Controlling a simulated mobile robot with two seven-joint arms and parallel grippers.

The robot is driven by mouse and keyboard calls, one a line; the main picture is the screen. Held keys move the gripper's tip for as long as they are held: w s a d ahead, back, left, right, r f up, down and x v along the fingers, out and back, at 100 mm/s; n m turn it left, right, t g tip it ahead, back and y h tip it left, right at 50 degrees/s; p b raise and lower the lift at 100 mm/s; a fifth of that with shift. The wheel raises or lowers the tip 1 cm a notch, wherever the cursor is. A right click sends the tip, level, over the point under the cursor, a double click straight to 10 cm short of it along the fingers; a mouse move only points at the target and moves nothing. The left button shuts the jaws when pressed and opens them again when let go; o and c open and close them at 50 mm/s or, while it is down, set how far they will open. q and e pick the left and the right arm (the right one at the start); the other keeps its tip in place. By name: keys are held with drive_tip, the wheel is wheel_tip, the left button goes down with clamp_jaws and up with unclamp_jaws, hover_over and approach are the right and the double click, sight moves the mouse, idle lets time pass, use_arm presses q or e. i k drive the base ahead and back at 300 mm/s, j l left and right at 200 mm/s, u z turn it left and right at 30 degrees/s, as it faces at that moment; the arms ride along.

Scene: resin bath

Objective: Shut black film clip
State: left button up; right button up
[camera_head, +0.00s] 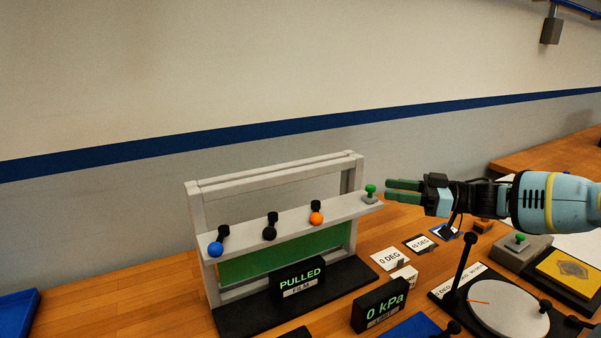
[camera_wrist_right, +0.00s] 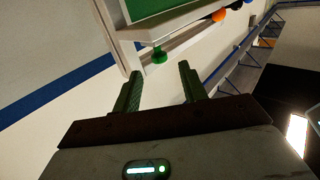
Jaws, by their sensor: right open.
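The black film clip (camera_head: 269,232) is a dark lever with a black knob. It sits on the pale front ledge of the film frame (camera_head: 330,212), between the blue-knobbed clip (camera_head: 216,248) and the orange-knobbed clip (camera_head: 316,218). Its knob tilts toward the front, like its two neighbours. My right gripper (camera_head: 388,190) is open and empty, beside the right end of the ledge near a green knob (camera_head: 370,192). In the right wrist view the green knob (camera_wrist_right: 159,55) shows beyond the spread fingertips (camera_wrist_right: 157,76). My left gripper is not in view.
A sign reading PULLED FILM (camera_head: 301,280) stands below the ledge, with a 0 kPa display (camera_head: 380,305) to its right. A post (camera_head: 460,262) and round plate (camera_head: 508,306) stand under my right arm. A blue tray (camera_head: 18,312) lies far left. Space above the ledge is clear.

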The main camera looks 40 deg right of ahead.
sight(269, 233)
drive_tip(key=k+l, duration=0.2)
drive_tip(key=k, duration=0.3)
drive_tip(key=k+l, duration=0.25)
drive_tip(key=k, duration=0.2)
drive_tip(key=k+l, duration=0.2)
drive_tip(key=k, duration=0.3)
